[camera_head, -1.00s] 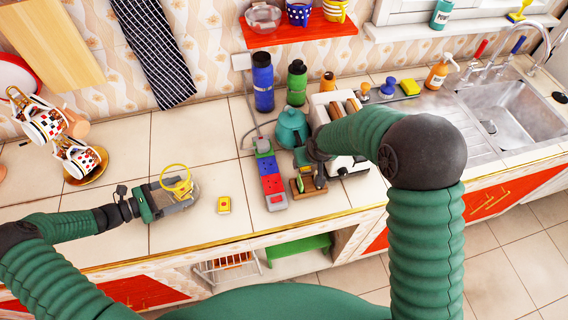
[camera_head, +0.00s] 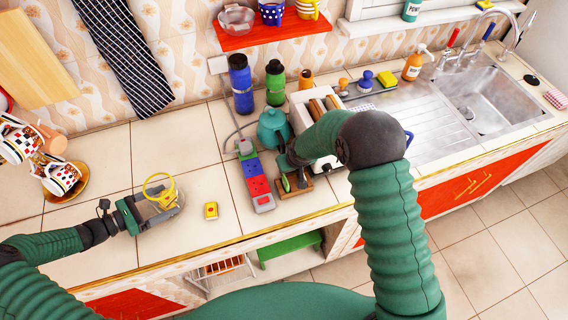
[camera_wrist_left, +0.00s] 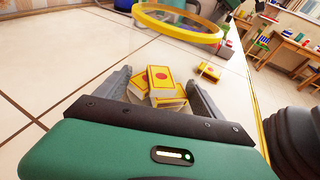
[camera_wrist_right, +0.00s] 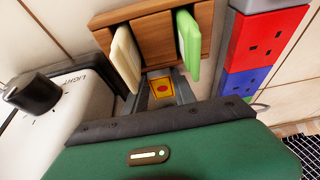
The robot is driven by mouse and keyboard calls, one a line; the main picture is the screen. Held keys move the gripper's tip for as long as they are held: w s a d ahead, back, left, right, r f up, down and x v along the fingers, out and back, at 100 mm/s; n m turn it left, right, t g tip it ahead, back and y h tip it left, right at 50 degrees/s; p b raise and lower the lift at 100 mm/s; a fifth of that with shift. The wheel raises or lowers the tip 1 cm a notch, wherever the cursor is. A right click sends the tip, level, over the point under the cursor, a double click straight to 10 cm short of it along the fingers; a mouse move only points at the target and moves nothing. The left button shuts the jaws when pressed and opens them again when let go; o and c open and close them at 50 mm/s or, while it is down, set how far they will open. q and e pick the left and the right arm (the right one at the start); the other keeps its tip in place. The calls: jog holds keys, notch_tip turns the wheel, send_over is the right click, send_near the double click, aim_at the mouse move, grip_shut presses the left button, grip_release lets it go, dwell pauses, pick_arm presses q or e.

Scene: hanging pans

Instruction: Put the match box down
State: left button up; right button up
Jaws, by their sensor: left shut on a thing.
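My left gripper (camera_head: 165,203) is low over the counter at the left. In the left wrist view its fingers (camera_wrist_left: 160,95) are shut on yellow-and-red match boxes (camera_wrist_left: 161,79), bunched together and tilted. Another match box (camera_head: 211,211) lies alone on the tiles to the right of this gripper; it also shows in the left wrist view (camera_wrist_left: 209,72). My right gripper (camera_head: 291,179) is by a wooden block (camera_wrist_right: 160,38). In the right wrist view one match box (camera_wrist_right: 162,88) sits between its close-set fingers, which appear to touch it on both sides.
A red-and-blue power strip (camera_head: 257,184), teal kettle (camera_head: 272,128) and white toaster (camera_head: 306,108) crowd around my right gripper. Bare tiles (camera_head: 175,140) lie behind the left gripper. The counter's front edge is close.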

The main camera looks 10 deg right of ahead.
grip_shut()
jog(key=shift+r, duration=0.25)
jog(key=a, duration=0.2)
jog(key=s+a, duration=0.1)
jog(key=a, duration=0.1)
jog(key=shift+a+r, duration=0.1)
jog(key=shift+r, duration=0.3)
notch_tip(320, 180, up, 14)
jog(key=shift+f, duration=0.1)
